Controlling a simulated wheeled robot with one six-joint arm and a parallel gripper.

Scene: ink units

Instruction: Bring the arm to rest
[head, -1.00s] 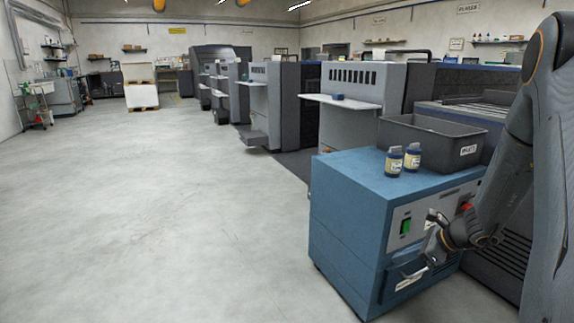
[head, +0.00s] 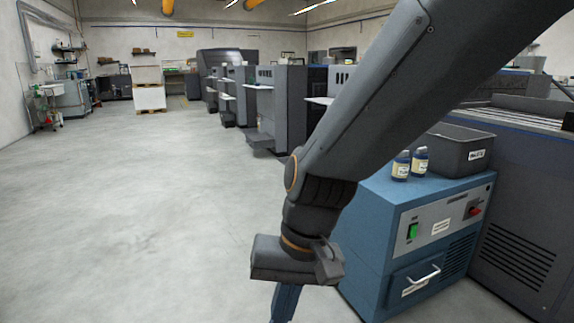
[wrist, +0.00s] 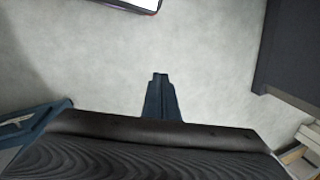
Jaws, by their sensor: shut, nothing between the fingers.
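My gripper (head: 284,305) hangs low over the open floor, left of the blue unit (head: 368,225), and its fingertips run out of the head view's bottom edge. In the wrist view my gripper (wrist: 159,78) shows its fingers together, with nothing between them, above bare floor. My arm crosses the head view from upper right to lower middle and hides part of the blue unit and the machines behind. The gripper is apart from the unit's front panel, green switch (head: 412,232), red knob (head: 475,211) and drawer handle (head: 424,275).
Two ink bottles (head: 401,166) (head: 419,162) and a dark grey bin (head: 460,150) stand on the blue unit. Grey machines (head: 275,105) line up behind it. The floor (head: 130,210) at left is clear. In the wrist view, a corner of the blue unit (wrist: 45,118) shows at left.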

